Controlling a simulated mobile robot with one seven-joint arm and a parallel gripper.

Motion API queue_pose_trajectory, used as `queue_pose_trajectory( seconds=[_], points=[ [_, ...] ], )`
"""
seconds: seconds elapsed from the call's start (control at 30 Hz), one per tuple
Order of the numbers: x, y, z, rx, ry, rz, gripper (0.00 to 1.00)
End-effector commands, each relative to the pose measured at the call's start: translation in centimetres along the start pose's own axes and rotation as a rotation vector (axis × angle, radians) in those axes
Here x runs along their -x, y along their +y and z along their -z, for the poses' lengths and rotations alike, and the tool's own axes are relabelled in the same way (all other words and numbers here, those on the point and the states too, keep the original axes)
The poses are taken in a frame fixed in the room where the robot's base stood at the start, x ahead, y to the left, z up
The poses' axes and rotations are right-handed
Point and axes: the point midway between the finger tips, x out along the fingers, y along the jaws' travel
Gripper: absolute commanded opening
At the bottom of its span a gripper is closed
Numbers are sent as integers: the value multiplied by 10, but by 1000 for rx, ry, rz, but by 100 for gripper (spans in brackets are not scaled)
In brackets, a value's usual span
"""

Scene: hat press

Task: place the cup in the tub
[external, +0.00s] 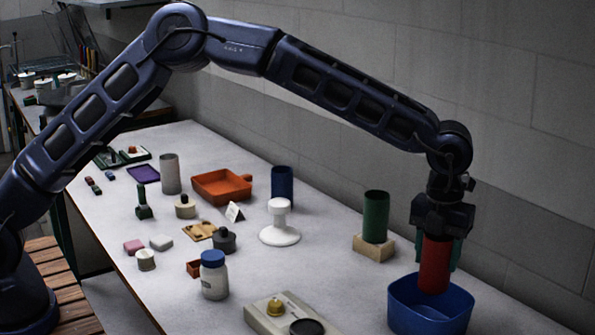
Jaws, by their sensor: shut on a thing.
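My gripper (440,238) points down over the right end of the table and is shut on a red cylindrical cup (434,266). The cup is upright. A blue tub (430,318) stands on the table under the gripper. The cup's lower end shows at the tub's opening, in front of its far rim. I cannot tell whether the cup touches the tub's floor. The fingers are partly hidden by the cup.
A green cylinder (375,216) on a tan block (373,248) stands left of the tub. A beige device (262,318) is at the front edge. A white stand (279,232), a blue cylinder (282,186) and an orange tray (222,195) are farther left. The wall is close behind.

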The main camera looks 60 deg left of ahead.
Motion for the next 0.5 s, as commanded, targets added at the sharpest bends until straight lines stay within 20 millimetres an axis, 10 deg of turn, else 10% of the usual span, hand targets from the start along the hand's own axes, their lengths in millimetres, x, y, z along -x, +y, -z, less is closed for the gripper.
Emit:
queue_pose_trajectory(
  seconds=[0.5],
  points=[
    [-61, 0, 0, 1, 1, 0, 27]
  ],
)
